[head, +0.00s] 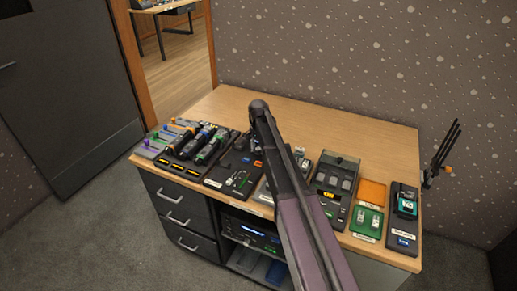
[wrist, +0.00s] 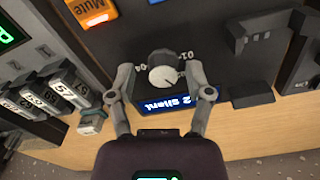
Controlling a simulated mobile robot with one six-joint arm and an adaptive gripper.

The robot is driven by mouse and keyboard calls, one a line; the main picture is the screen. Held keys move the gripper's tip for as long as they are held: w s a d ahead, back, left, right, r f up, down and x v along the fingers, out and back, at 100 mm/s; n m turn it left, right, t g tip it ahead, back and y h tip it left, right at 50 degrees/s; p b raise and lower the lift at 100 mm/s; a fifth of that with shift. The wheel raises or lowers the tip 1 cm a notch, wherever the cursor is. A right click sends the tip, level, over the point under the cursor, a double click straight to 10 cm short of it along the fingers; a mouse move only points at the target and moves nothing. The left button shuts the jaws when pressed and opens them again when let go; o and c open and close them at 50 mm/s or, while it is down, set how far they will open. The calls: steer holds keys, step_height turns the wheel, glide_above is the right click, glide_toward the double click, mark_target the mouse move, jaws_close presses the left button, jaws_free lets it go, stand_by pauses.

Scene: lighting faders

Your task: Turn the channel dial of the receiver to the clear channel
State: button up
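The receiver's channel dial (wrist: 165,72) is a dark round knob with a pale pointer face, on a dark panel in the middle of the wrist view. A small blue display (wrist: 172,103) just below it reads "2 silent". My gripper (wrist: 160,76) is open, with one finger to the left of the dial and one to the right. I cannot tell whether either finger touches it. Small numbers by the dial are partly hidden by the fingers. In the head view, my arm covers part of the bench, and I cannot make out the dial there.
An orange "Mute" button (wrist: 93,12) lies above left of the dial. Several numbered grey pieces (wrist: 55,92) stand at the left, and a black holder (wrist: 255,45) at the right. The wooden bench (head: 330,130) is clear along its back. Upright dark rods (head: 445,150) rise at its right end.

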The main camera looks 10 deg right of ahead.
mark_target(258, 149)
steer(key=shift+n, duration=0.4)
steer(key=n, duration=1.1)
step_height(258, 149, up, 14)
steer(key=p, duration=1.4)
steer(key=s+f+m+b, duration=0.1)
steer(key=s+f+b, duration=0.1)
steer(key=s, duration=2.6)
steer(key=shift+f+m, duration=0.25)
steer(key=shift+m, duration=0.05)
steer(key=shift+s, duration=0.15)
steer(key=shift+s, duration=0.4)
stand_by(0.6)
